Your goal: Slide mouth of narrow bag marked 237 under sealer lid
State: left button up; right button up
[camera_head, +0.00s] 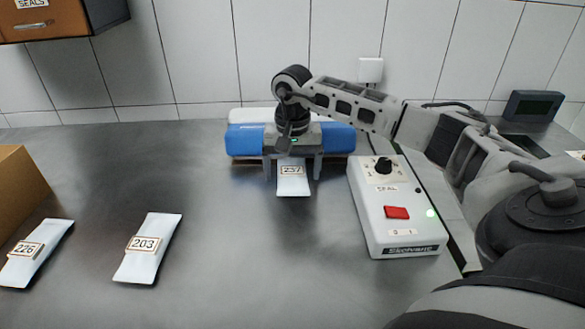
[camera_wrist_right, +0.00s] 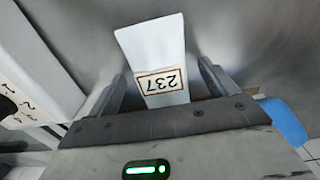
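The narrow white bag marked 237 (camera_head: 293,187) lies on the metal bench in front of the sealer, its label facing up. Its far end is hidden behind my right gripper (camera_head: 293,174), so I cannot tell whether its mouth touches the sealer. The right gripper is open, pointing down, with one finger on each side of the bag. In the right wrist view, the bag (camera_wrist_right: 155,50) shows between the fingers (camera_wrist_right: 162,78) with a gap on both sides. The sealer (camera_head: 247,139), blue with a white top part, stands behind the gripper. My left gripper is out of view.
A white control box (camera_head: 405,232) with a knob and red switch stands right of the bag. Bags marked 203 (camera_head: 150,262) and 226 (camera_head: 42,265) lie at left by a cardboard box (camera_head: 18,195). Bench between bag 203 and the sealer is clear.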

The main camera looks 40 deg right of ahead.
jog(key=shift+r, duration=0.1)
notch_tip(320, 180, up, 16)
jog(key=shift+p, duration=0.35)
